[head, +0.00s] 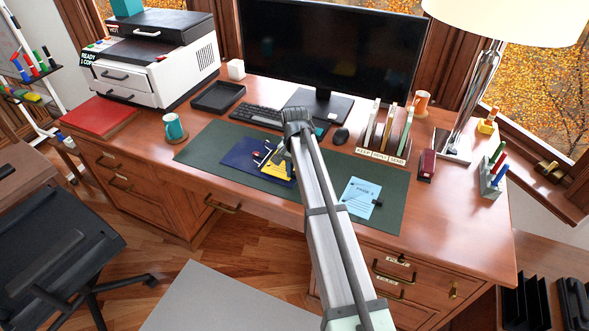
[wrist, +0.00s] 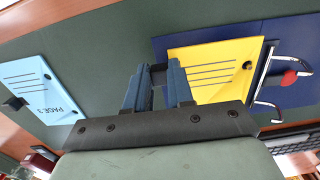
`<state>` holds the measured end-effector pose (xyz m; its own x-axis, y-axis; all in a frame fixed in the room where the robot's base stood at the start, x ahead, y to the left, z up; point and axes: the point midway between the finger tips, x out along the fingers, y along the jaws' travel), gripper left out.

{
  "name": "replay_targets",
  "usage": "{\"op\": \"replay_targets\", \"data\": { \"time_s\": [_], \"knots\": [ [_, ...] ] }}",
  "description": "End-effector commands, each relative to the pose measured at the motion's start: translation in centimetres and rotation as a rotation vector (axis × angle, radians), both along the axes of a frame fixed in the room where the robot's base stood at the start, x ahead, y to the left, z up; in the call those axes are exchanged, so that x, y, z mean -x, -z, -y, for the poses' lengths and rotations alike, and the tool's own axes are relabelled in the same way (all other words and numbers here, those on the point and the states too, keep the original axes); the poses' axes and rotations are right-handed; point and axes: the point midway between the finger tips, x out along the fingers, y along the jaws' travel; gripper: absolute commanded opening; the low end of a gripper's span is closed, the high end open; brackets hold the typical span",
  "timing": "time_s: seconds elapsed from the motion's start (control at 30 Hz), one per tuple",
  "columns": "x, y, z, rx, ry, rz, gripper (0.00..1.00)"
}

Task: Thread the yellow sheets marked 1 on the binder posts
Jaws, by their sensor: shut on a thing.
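The yellow sheet (head: 279,169) lies over the right part of the open dark blue binder (head: 238,153). In the wrist view the sheet (wrist: 215,65) shows printed lines and a dark hole near its right edge. My gripper (wrist: 163,73) is shut at the sheet's left edge, on what looks like its dark tab (wrist: 158,76). The binder (wrist: 300,35) has curved metal posts (wrist: 268,104) and a red knob (wrist: 289,77) just right of the sheet. The sheet's holed edge is beside the posts; I cannot tell whether it touches them. My arm partly hides the sheet in the head view.
A light blue page marked 3 (head: 360,198) with a black tab lies right on the green mat (head: 325,225). Behind are a keyboard (head: 258,116), monitor (head: 330,45) and mouse (head: 341,136). A teal mug (head: 174,128) stands left; a sorter (head: 383,143) stands right.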

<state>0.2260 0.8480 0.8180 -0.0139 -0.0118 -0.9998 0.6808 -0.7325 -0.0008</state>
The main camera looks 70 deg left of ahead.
Motion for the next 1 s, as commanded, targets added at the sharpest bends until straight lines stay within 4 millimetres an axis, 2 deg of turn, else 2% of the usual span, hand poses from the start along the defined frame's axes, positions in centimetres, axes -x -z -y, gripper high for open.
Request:
{"op": "replay_targets", "data": {
  "time_s": [0.47, 0.5, 0.77, 1.0],
  "knots": [
    [0.0, 0.35, -0.01, -0.001, 0.0, 0.001, 0.0],
    [0.0, 0.34, -0.01, -0.001, 0.0, 0.001, 0.26],
    [0.0, 0.33, 0.0, -0.001, 0.0, 0.001, 0.51],
    [0.0, 0.33, 0.0, 0.0, 0.0, 0.0, 0.52]
  ]
}}
